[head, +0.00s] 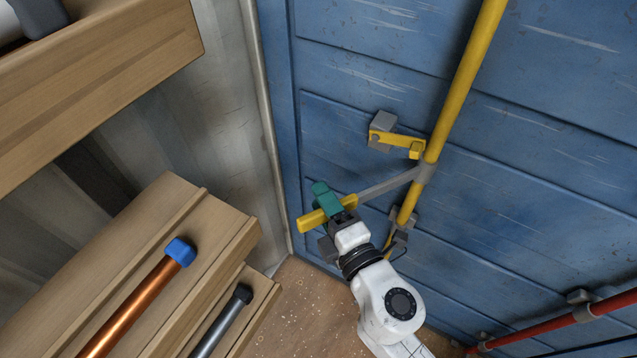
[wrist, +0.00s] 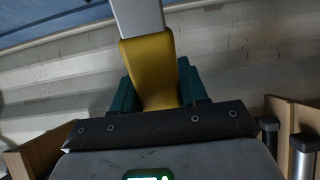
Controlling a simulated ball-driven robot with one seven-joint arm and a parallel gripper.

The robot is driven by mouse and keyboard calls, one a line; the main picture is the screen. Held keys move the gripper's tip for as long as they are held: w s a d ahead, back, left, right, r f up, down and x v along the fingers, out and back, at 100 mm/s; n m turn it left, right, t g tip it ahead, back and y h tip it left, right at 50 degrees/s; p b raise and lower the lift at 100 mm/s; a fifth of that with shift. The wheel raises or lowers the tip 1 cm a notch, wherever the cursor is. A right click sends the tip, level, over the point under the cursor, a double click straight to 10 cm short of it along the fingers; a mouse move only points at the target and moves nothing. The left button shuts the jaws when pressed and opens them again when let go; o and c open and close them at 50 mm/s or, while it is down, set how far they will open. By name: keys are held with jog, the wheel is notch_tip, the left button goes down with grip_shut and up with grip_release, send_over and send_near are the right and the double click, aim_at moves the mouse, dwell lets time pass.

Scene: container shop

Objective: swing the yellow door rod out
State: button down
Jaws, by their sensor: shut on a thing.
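The yellow door rod (head: 462,85) runs upright and slanted along the blue container door (head: 400,65) in the head view. A grey lever (head: 390,184) sticks out from it to the left and ends in a yellow handle (head: 315,218). The handle also shows in the wrist view (wrist: 150,68), with the grey lever (wrist: 138,15) beyond it. My gripper (head: 328,205) has green fingers and is shut on the yellow handle. In the wrist view, the fingers (wrist: 155,92) stand on both sides of the handle. A yellow catch (head: 396,143) on a grey bracket sits on the door above the lever.
Wooden shelves (head: 215,235) stand at the left, with a copper rod with a blue end (head: 135,305) and a grey rod (head: 222,322). A red rod (head: 606,305) is on the door at the lower right. Some speckled floor (head: 300,300) shows between shelves and door.

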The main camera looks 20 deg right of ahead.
jog(key=s+d+n+g+y+p, duration=0.2)
jog(key=s+n+y, duration=0.4)
jog(key=s+y, duration=0.3)
jog(key=shift+s+d+n+g+y, duration=0.4)
jog(key=shift+s+d+g, duration=0.35)
jog(key=shift+s, duration=0.7)
jog(key=shift+a, duration=0.1)
jog(key=shift+f, duration=0.1)
jog(key=c, duration=0.7)
grip_release()
jog(key=shift+s, duration=0.1)
jog(key=b+v, duration=0.3)
jog(key=v, duration=0.7)
jog(key=shift+s+d, duration=0.25)
jog(key=shift+d, duration=0.05)
